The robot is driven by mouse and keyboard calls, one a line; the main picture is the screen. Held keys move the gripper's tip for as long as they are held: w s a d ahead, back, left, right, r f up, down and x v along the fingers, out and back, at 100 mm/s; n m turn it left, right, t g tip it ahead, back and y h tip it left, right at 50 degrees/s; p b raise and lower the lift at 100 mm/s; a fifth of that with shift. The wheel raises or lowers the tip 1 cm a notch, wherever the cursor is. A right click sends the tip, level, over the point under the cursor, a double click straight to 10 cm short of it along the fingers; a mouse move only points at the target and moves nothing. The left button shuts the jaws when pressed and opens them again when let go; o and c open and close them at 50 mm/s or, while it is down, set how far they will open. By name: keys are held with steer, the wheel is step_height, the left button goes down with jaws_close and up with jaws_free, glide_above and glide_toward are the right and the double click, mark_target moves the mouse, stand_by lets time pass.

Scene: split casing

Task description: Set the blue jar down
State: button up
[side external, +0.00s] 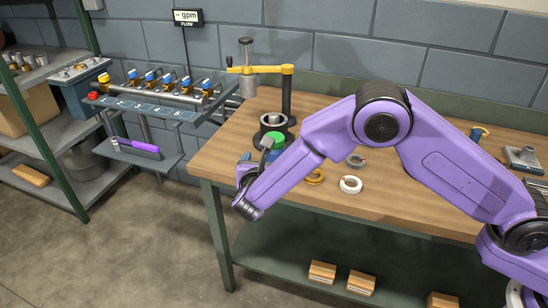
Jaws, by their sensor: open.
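The end of my purple arm reaches over the left part of the wooden bench, with my gripper (266,146) beside a green round piece (274,141). The jaws are open; the arm hides part of them. A small blue patch (246,156) shows just left of the gripper, low at the bench's left edge. It may be the blue jar, but most of it is hidden and I cannot tell its shape or whether it touches the gripper.
A dark ring-shaped fixture (274,122) stands behind the green piece, below a yellow-armed press (288,90). A white ring (350,185), a grey ring (356,159) and a brass ring (315,177) lie on the bench (222,145). A valve rack (160,95) is at left.

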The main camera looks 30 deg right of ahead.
mark_target(274, 148)
steer(key=x, duration=1)
steer(key=shift+d+f, duration=0.1)
steer(key=shift+d, duration=0.05)
steer(key=shift+w+a+r+x, duration=0.1)
steer(key=shift+r+x, duration=0.05)
steer(key=shift+x, duration=1.3)
steer(key=shift+w+a+r+x, duration=0.1)
steer(key=shift+w+x, duration=0.05)
steer(key=shift+x, duration=1.35)
steer(key=shift+r, duration=0.1)
jaws_close()
